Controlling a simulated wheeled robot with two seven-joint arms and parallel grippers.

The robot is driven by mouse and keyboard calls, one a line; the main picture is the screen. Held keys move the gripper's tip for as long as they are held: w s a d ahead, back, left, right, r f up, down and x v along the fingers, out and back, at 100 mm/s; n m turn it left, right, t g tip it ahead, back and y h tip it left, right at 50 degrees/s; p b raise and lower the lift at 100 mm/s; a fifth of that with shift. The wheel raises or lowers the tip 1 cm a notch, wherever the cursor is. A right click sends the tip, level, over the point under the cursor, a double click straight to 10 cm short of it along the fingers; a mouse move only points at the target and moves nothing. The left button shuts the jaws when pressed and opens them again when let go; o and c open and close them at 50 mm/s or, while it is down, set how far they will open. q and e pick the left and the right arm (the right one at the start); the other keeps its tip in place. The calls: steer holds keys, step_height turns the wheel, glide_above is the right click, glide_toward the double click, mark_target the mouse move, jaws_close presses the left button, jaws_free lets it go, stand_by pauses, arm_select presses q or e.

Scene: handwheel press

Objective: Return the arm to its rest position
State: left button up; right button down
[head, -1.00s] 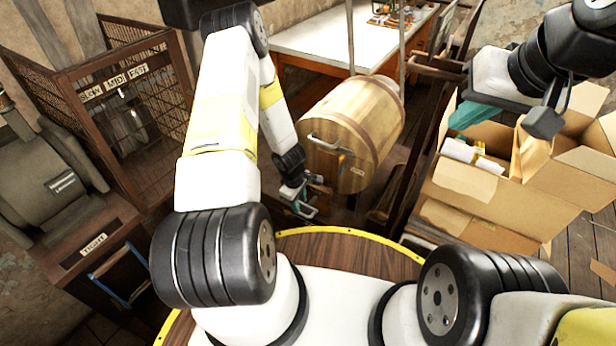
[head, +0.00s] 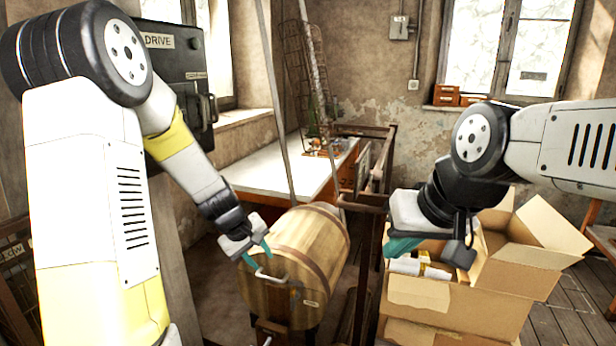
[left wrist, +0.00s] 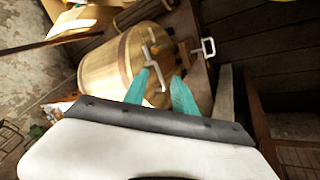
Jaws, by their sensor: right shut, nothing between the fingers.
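My left gripper (head: 259,257) hangs in front of the near end of the wooden barrel, by its metal handle in the picture. My right gripper (head: 397,246) is shut and empty above the near left side of the open cardboard box. The barrel (head: 312,240) lies on its side with the pale handle (head: 270,277) on its near end. It also shows beyond the fingers in the left wrist view (left wrist: 110,70).
The cardboard box (head: 455,312) holds white rolls or packages (head: 418,268). A white-topped table (head: 290,165) stands behind the barrel. A dark panel marked DRIVE (head: 170,62) is at the left, beside my left arm. Rusty metal frames stand between the barrel and the box.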

arm_select(q)
steer(key=s+r+m+t, duration=0.1)
steer(key=s+r+m, duration=0.3)
steer(key=s+r, duration=0.8)
steer(key=s+a+r+m, duration=0.1)
steer(key=s+r+m, duration=0.2)
steer(key=s+r, duration=0.4)
steer(key=s, duration=0.4)
steer(key=shift+s+a+r+m+t+y, duration=0.15)
steer(key=shift+a+r+m+t+y, duration=0.1)
steer(key=shift+r+m+t+y, duration=0.1)
stand_by(0.4)
